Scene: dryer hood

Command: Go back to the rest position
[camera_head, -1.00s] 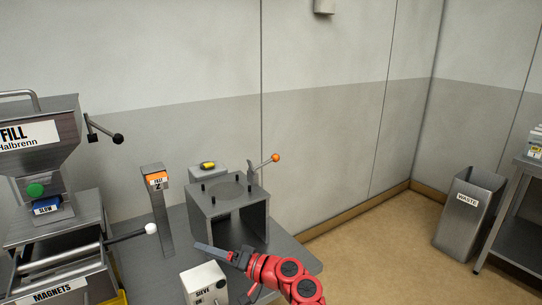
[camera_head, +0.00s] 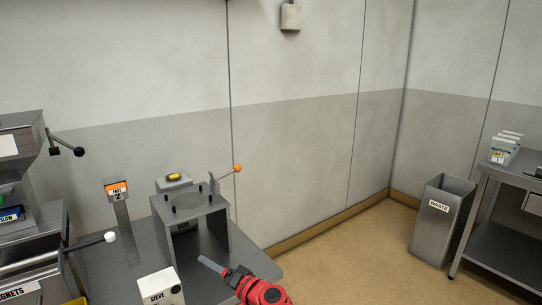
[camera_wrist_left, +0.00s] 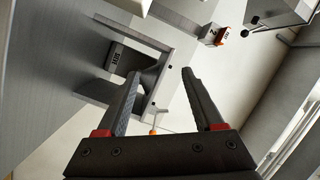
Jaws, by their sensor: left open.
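My left gripper (camera_head: 212,266) is at the lower middle of the head view, in front of the grey metal stand (camera_head: 186,206) on the bench. In the left wrist view its two fingers (camera_wrist_left: 161,76) are spread apart with nothing between them. Behind the fingers I see part of the stand and the orange-and-white label post. My right gripper is in neither view.
The label post (camera_head: 123,220) and a hopper machine (camera_head: 22,190) are farther left. A waste bin (camera_head: 440,222) and a side table (camera_head: 510,245) are at the right. Open floor lies between.

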